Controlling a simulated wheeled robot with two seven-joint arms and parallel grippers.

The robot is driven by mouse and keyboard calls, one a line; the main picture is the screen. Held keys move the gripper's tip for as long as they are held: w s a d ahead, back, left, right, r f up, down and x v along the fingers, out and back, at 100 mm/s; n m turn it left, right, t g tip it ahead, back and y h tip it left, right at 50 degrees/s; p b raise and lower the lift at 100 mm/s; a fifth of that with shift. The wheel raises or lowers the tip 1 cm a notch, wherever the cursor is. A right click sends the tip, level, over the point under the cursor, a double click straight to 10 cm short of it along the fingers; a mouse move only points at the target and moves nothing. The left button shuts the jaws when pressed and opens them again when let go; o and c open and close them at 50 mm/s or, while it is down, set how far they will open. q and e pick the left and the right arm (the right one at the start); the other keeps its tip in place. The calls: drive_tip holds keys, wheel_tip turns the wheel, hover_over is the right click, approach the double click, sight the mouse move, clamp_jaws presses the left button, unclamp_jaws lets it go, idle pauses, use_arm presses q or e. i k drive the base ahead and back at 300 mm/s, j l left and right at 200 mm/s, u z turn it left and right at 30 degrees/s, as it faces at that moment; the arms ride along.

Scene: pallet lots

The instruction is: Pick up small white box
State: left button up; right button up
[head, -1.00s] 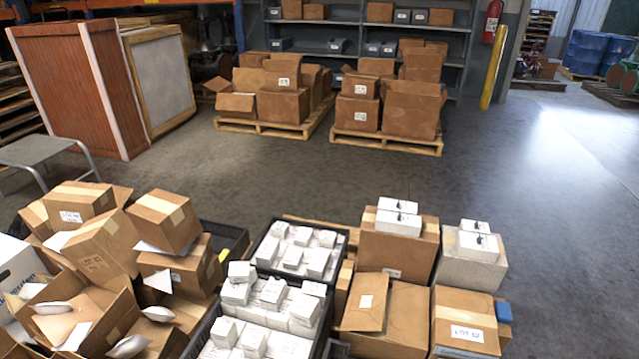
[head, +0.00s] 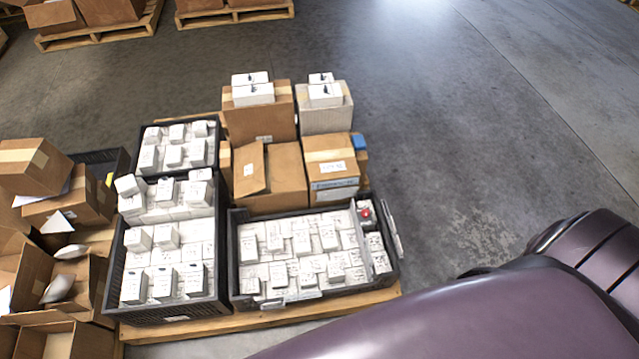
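Many small white boxes are in view, and I cannot tell which one is meant. Some fill a front black crate (head: 236,284), such as a small white box (head: 328,238) near its middle. Others fill the left black crate (head: 222,262), with a white box (head: 163,283) near its front, and the black crate behind it (head: 217,140). A white box (head: 252,95) lies on a brown carton (head: 258,122), with another behind it. A similar pair, with a white box (head: 325,95) in front, lies on a pale carton (head: 325,120). Neither gripper shows; only a purple arm link of mine crosses the lower right.
The crates and cartons stand on a wooden pallet (head: 270,322). A closed brown carton (head: 332,168) stands behind the front crate. Open cartons (head: 75,285) crowd the left. A small red object (head: 365,213) shows at the front crate's right end. Grey floor (head: 440,130) is clear to the right.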

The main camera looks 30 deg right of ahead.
sight(308, 280)
drive_tip(key=k+l, duration=0.8)
drive_tip(key=k+j, duration=0.05)
drive_tip(key=k, duration=0.05)
